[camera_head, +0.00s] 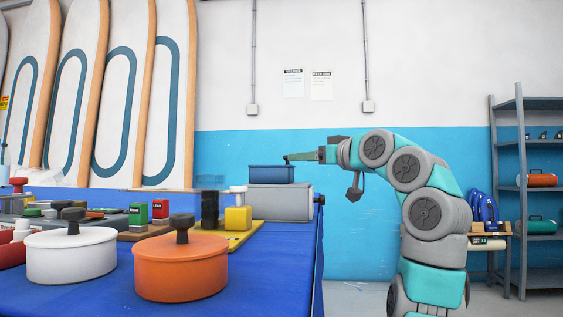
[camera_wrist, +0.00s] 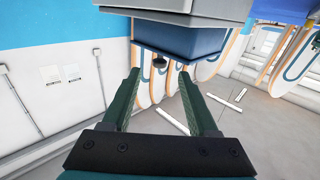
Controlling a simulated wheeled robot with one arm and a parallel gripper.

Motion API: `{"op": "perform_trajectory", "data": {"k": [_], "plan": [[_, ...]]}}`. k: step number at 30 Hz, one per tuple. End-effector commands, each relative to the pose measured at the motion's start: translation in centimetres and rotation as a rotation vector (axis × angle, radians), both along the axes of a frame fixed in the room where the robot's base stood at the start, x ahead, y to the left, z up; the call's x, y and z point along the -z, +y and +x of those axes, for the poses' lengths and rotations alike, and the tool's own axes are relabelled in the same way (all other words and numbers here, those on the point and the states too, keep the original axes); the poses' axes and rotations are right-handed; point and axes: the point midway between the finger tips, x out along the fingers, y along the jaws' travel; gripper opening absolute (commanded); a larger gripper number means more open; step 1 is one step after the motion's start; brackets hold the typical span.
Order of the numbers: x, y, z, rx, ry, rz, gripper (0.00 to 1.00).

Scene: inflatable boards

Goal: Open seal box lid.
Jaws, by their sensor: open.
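The seal box is a small blue box (camera_head: 271,174) with a lid, standing on a grey case at the far right of the table. The lid looks shut. A small dark knob (camera_wrist: 159,63) shows at the lid in the wrist view, where the blue box (camera_wrist: 180,42) appears upside down. My gripper (camera_head: 290,157) reaches in from the right, level just above the lid. Its two green fingers (camera_wrist: 159,72) are open, with the knob between their tips in the picture. I cannot tell whether they touch it.
The grey case (camera_head: 280,203) stands near the right edge of the blue table (camera_head: 265,270). An orange pot (camera_head: 181,270), a white pot (camera_head: 70,258) and a yellow block (camera_head: 238,218) stand left of it. A shelf rack (camera_head: 519,200) is at the right. Air above the lid is clear.

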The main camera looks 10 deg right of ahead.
Motion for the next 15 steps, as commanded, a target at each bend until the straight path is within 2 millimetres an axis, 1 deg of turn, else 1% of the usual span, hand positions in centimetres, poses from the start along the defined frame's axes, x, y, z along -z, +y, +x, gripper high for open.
{"op": "perform_trajectory", "data": {"k": [5,8,12,15], "plan": [[-0.1,0.7,1.4,-0.001,0.002,0.002,0.59],[-0.1,1.3,2.5,0.0,0.003,0.001,0.59],[-0.1,2.4,4.6,-0.001,0.004,0.003,0.59],[-0.2,2.9,5.5,-0.001,0.003,0.001,0.59]]}}
